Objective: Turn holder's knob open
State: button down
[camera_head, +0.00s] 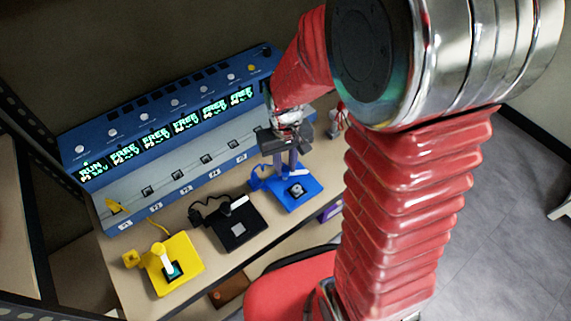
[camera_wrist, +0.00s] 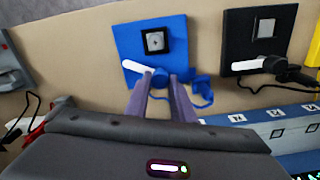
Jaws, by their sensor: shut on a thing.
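The blue holder (camera_head: 283,200) stands on the bench below my gripper; it also shows in the wrist view (camera_wrist: 174,27). It has a black-rimmed square with a grey centre (camera_wrist: 154,41). At its near edge in the wrist view is a round blue knob (camera_wrist: 160,77) with a white lever (camera_wrist: 138,68) pointing left. My gripper (camera_wrist: 160,82) reaches down to the knob, with one finger on each side, and is shut on it.
A black holder (camera_head: 238,230) with a white lever and a yellow holder (camera_head: 187,276) stand beside the blue one. Cables lie between them and the blue machine (camera_head: 170,120) with its lit displays. A red-and-grey item (camera_head: 338,117) stands past the blue holder.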

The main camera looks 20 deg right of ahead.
aim_at(285, 169)
jog(key=n, duration=0.5)
jog(key=shift+n, duration=0.4)
jog(key=c, duration=1.5)
grip_release()
jog(key=shift+r, duration=0.15)
notch_tip(285, 169, up, 13)
jog(key=shift+r, duration=0.2)
